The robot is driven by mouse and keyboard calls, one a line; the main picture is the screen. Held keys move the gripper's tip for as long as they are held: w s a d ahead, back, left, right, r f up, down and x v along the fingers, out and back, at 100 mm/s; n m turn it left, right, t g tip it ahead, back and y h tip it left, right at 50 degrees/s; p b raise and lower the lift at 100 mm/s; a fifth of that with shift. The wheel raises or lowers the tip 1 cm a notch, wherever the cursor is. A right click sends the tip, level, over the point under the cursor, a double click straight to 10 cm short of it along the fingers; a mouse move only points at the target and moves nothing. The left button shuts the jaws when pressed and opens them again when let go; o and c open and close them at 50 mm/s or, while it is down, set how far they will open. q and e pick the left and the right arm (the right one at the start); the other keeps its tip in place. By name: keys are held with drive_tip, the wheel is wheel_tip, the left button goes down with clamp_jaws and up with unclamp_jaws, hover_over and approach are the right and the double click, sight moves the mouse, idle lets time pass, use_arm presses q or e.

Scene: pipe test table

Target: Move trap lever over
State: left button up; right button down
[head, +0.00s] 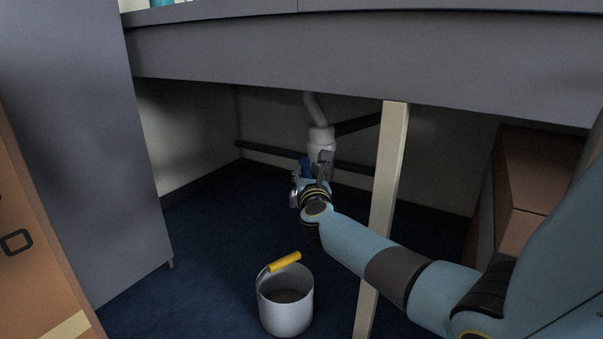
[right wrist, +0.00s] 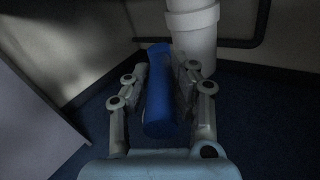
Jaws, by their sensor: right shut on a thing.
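The trap lever is a blue bar (right wrist: 159,95) that lies between the fingers of my right gripper (right wrist: 160,88) in the right wrist view. The fingers are shut on it. In the head view a bit of the blue lever (head: 305,168) shows beside my right gripper (head: 315,172), just below the white pipe trap (head: 321,145). The white pipe (right wrist: 194,35) stands right behind the lever in the right wrist view. Where the lever joins the pipe is hidden by the gripper. My left gripper is not in view.
A white bucket (head: 286,303) with a yellow grip stands on the dark blue floor below. A pale post (head: 383,210) stands close to the right of my right gripper. The table edge (head: 350,65) hangs above. A grey cabinet (head: 85,140) and brown boxes (head: 545,170) flank the space.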

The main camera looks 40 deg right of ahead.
drive_tip(key=shift+s+d+f+n+t+y, duration=0.15)
drive_tip(key=shift+d+n+t+y, duration=0.2)
drive_tip(key=shift+y, duration=0.25)
drive_tip(key=shift+n+y, duration=0.35)
drive_tip(key=shift+y, duration=0.05)
drive_tip(key=c, duration=1.1)
unclamp_jaws()
drive_tip(key=shift+s, duration=0.1)
drive_tip(key=v, duration=1.2)
